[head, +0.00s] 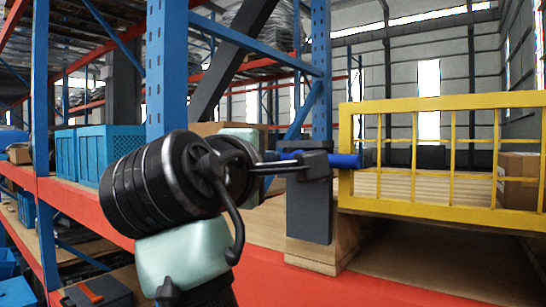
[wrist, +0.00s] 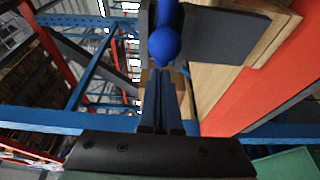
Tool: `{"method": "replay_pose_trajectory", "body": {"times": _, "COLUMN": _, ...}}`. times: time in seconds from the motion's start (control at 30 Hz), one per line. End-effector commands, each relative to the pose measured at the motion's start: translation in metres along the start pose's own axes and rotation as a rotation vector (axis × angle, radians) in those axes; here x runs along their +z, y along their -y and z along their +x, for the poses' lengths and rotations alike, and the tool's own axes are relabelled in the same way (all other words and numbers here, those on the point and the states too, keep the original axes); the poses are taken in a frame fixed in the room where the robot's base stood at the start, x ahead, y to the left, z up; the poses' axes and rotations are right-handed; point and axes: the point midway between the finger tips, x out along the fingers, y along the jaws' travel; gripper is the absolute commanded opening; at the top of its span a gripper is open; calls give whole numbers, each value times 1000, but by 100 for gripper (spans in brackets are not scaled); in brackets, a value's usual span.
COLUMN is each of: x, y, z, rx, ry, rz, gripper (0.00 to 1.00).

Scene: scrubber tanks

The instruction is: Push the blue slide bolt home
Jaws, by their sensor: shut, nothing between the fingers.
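The blue slide bolt (head: 346,160) runs level through a dark grey bracket on a dark plate (head: 309,205). Its right end reaches the post of the yellow gate (head: 345,185); whether it enters the post I cannot tell. A shorter blue part shows left of the bracket. In the wrist view the bolt's rounded blue end (wrist: 164,45) is just beyond my fingertips, beside the dark plate (wrist: 225,32). My gripper (head: 300,167) is shut with nothing held, its fingers pointing right at the bracket. It also shows in the wrist view (wrist: 160,76). Contact with the bolt is unclear.
The plate is fixed to a wooden block (head: 318,256) on the orange shelf beam (head: 395,285). Blue rack uprights (head: 167,70) stand behind my arm. Blue crates (head: 104,152) sit on the left shelf. Stacked boards lie behind the gate.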

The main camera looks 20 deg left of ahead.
Motion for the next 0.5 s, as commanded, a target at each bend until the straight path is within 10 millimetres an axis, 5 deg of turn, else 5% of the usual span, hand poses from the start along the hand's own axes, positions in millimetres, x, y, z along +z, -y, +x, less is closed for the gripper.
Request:
{"method": "replay_pose_trajectory", "body": {"times": 0.07, "x": -6, "y": 1, "z": 2, "rx": 0, "ry": -2, "rz": -3, "gripper": 0}}
{"method": "replay_pose_trajectory", "body": {"times": 0.5, "x": -6, "y": 3, "z": -85, "rx": 4, "ry": -5, "rz": -1, "gripper": 0}}
